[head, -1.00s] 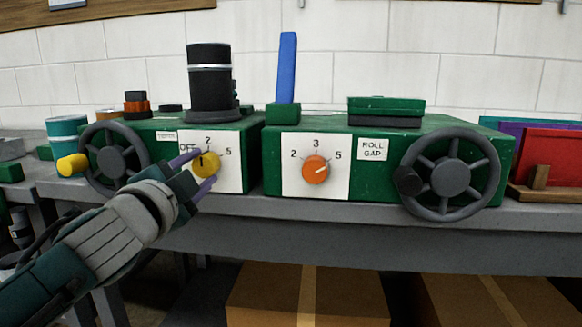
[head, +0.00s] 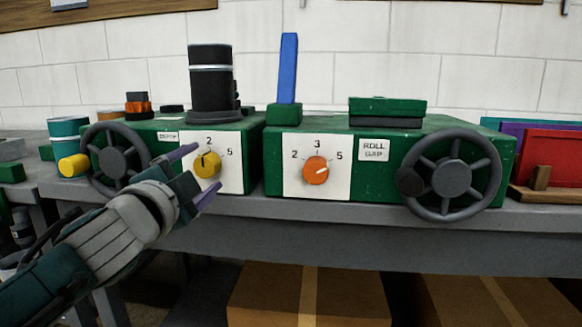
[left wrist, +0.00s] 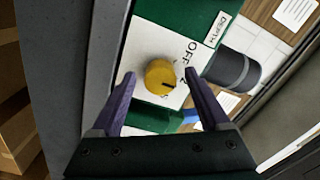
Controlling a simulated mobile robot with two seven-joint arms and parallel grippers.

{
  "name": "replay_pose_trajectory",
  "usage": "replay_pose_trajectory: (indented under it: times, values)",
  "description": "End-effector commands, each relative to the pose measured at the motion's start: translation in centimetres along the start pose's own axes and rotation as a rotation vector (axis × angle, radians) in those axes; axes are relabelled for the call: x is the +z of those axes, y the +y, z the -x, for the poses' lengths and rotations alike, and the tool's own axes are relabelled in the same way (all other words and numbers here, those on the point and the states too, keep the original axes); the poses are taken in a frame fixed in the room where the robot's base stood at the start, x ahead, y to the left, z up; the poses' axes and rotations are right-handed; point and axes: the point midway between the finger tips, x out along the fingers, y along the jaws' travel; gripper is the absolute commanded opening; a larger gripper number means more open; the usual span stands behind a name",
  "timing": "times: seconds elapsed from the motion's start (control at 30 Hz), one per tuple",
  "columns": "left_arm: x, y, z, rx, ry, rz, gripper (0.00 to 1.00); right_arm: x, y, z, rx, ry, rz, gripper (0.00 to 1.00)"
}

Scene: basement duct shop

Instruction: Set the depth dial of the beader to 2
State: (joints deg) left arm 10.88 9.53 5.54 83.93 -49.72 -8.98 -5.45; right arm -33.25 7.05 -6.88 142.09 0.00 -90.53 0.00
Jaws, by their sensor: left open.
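The beader's yellow depth dial (head: 207,165) sits on a white plate (head: 232,174) marked OFF, 2 and 5. The OFF mark is hidden behind my finger in the head view but shows in the left wrist view. The dial also shows between the fingers in the left wrist view (left wrist: 160,77). The DEPTH label (head: 168,135) is beside the plate. My right gripper is not in view.
An orange roll gap dial (head: 316,170) sits on the green housing to the right. Dark handwheels stand at the left (head: 114,160) and right (head: 449,175). A black cylinder (head: 210,80) and a blue lever (head: 288,68) rise above the housings.

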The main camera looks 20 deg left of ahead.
Motion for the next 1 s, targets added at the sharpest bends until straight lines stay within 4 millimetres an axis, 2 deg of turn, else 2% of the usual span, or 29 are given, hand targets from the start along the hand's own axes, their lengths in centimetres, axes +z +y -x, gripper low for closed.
replay_pose_trajectory:
  times: [0.17,0.27,0.5,0.7,1.0]
  values:
    - [0.0,0.0,0.5,0.002,0.0,0.0,0.79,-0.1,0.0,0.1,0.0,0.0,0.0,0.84]
    - [-0.1,0.0,1.7,0.002,0.0,0.001,0.79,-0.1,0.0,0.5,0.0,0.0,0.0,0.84]
    - [0.0,0.1,6.2,0.003,-0.001,0.002,0.79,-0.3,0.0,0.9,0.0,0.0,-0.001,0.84]
    - [0.0,0.1,9.1,0.002,-0.001,0.001,0.79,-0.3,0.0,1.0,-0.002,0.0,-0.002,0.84]
    - [0.0,0.0,10.0,-0.001,0.0,0.0,0.79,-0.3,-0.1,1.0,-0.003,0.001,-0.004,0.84]
